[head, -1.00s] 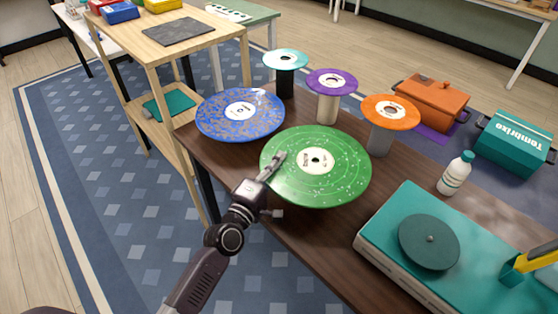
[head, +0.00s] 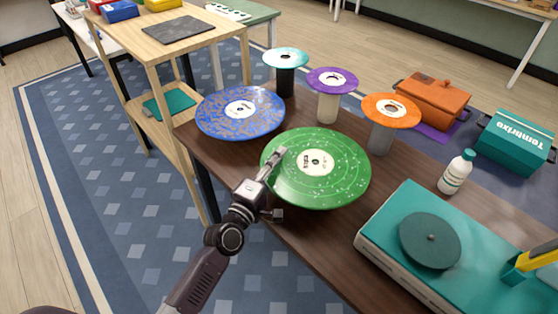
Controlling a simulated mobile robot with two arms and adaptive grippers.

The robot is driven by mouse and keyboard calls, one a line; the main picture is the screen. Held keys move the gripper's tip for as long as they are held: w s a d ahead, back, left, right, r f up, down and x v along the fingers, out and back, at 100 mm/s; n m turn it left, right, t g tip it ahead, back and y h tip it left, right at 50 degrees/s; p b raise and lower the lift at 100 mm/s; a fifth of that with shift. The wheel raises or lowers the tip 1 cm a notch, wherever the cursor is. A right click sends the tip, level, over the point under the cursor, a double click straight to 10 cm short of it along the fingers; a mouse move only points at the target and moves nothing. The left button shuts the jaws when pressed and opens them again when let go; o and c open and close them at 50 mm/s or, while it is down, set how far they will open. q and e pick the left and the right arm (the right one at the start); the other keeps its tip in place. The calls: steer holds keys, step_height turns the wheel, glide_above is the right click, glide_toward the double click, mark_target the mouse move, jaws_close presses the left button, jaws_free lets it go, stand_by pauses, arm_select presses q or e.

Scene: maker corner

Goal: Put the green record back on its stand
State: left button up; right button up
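The green record (head: 335,182) lies about level, raised at the front edge of the dark brown table, with a cream label and a dark centre hole. Whatever is under it is hidden by the disc, so I cannot see its stand. My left gripper (head: 279,182) is at the record's near left edge. One finger is above the disc, and part of the other side shows below the rim. The fingers look spread around the edge rather than clamped; the lower fingertip is hidden. My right gripper is out of view.
A blue record (head: 218,113) sits left of the green one. Teal (head: 276,57), purple (head: 343,90) and orange (head: 377,112) discs top posts behind. A white bottle (head: 457,172) and teal record player (head: 385,238) are to the right. A wooden shelf unit (head: 155,70) stands left.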

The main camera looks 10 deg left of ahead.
arm_select(q)
steer(key=shift+s+a+f, duration=0.1)
steer(key=shift+s+f, duration=0.05)
steer(key=shift+s, duration=0.05)
steer(key=v, duration=0.7)
steer(key=shift+s, duration=0.3)
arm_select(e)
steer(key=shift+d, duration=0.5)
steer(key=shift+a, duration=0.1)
arm_select(q)
steer(key=shift+r, duration=0.25)
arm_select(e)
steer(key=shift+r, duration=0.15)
